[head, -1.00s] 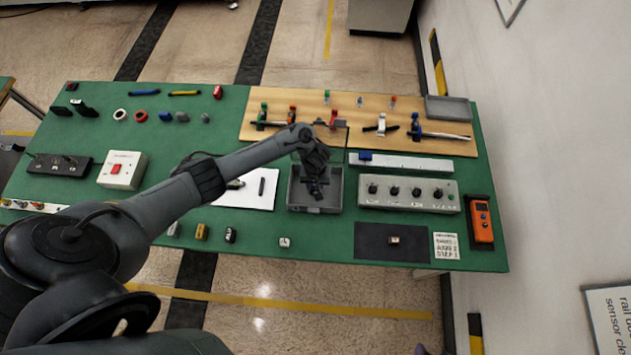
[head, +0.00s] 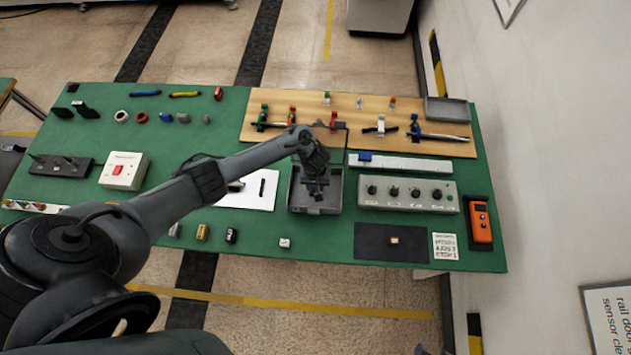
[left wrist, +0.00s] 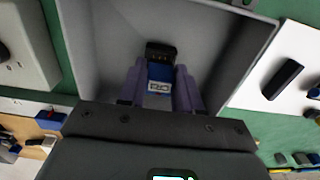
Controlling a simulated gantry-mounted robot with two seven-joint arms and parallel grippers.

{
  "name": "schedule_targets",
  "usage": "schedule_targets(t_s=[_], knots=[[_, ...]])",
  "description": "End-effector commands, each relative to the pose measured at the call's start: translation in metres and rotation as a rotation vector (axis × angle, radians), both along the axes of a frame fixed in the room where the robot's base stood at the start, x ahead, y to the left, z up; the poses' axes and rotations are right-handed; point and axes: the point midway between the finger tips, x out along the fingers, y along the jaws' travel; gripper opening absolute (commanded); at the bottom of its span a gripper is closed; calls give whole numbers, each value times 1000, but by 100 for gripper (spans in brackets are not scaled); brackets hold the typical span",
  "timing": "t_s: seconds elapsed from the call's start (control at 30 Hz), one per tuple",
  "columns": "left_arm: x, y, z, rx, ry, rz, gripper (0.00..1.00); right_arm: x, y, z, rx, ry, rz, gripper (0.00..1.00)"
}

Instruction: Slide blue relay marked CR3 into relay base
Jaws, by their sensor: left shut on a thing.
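My left gripper (head: 316,190) is over the grey open tray (head: 292,201) near the middle of the green table, pointing down into it. In the left wrist view its two purple-grey fingers (left wrist: 160,88) are shut on a blue relay (left wrist: 159,76) with a white label, whose marking looks like CR3 but is blurred. A black piece (left wrist: 160,52) shows at the relay's far end; I cannot tell whether it is part of the relay or a separate base. In the head view the gripper hides most of the relay. My right gripper is not in view.
Right of the tray are a grey box with several black knobs (head: 405,192) and a white rail (head: 415,164) with a blue block (head: 366,156). A white sheet (head: 235,200) lies left. A dark mat (head: 375,240) is at front right. A wooden board (head: 300,100) with clamps lies behind.

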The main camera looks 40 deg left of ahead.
Motion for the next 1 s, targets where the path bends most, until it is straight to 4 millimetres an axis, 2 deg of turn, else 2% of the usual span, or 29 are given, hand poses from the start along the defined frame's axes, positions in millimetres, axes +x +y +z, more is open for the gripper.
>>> schedule_targets(t_s=[0.93,0.97,1.0], knots=[[0,0,-22,-1,1,1,4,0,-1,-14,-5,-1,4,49],[0,0,-21,0,0,0,36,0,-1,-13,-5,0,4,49],[0,0,-21,0,0,0,42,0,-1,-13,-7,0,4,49]])
